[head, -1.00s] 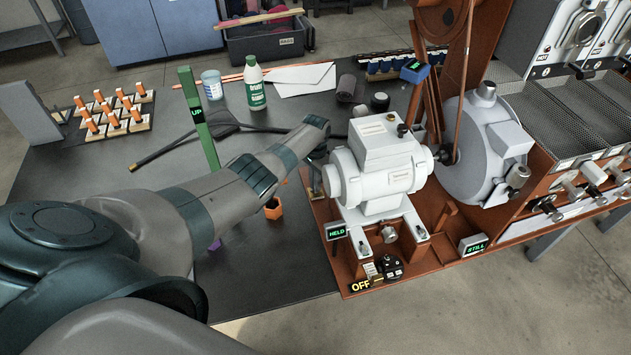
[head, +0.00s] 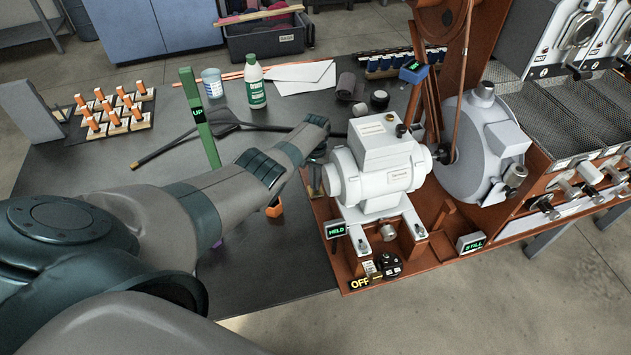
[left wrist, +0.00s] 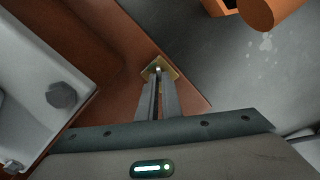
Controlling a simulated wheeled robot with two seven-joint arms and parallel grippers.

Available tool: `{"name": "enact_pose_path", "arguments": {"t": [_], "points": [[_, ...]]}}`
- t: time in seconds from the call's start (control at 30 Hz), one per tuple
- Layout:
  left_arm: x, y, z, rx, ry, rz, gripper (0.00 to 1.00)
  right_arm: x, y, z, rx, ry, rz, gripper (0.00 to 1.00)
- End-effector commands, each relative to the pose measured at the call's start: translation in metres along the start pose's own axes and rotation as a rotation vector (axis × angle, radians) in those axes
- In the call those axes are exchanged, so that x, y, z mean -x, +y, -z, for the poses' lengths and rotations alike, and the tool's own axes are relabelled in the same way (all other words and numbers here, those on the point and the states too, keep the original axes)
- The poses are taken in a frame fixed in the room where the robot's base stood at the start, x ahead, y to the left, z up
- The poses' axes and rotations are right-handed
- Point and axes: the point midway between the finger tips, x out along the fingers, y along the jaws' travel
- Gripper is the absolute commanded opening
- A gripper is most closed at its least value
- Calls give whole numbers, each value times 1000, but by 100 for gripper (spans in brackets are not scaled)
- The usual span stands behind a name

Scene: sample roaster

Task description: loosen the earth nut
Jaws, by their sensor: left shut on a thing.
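The earth nut (left wrist: 158,69) sits on a small brass-coloured plate (left wrist: 172,72) on the red-brown base, seen in the left wrist view. My left gripper (left wrist: 158,84) reaches down to it, its two thin fingers close together and shut on the nut. The fingers hide most of the nut. In the head view my left arm comes across the table to the left side of the white motor (head: 385,165), and the nut cannot be made out there. My right gripper is not in view.
The motor stands close beside my left gripper. A bolt head (left wrist: 61,95) is near it in the left wrist view. An orange holder (head: 274,209) lies beneath my arm. A green upright post (head: 200,117) marked UP stands behind the forearm. Signs read HELD (head: 336,230), OFF (head: 360,283) and STILL (head: 471,242).

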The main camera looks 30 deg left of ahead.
Motion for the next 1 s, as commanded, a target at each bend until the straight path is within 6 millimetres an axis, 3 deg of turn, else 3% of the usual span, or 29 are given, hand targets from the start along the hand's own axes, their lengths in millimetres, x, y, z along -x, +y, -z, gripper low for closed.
{"name": "enact_pose_path", "arguments": {"t": [0.2,0.23,0.3,0.73,1.0], "points": [[-1,1,-1,-1,-1,-1,0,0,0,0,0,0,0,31],[-1,1,-1,-1,-1,-1,12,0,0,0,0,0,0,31],[-1,1,-1,-1,-1,-1,24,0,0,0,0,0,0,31],[3,0,0,-2,0,0,24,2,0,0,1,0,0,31],[25,0,1,-2,2,-1,24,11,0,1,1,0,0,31]]}}
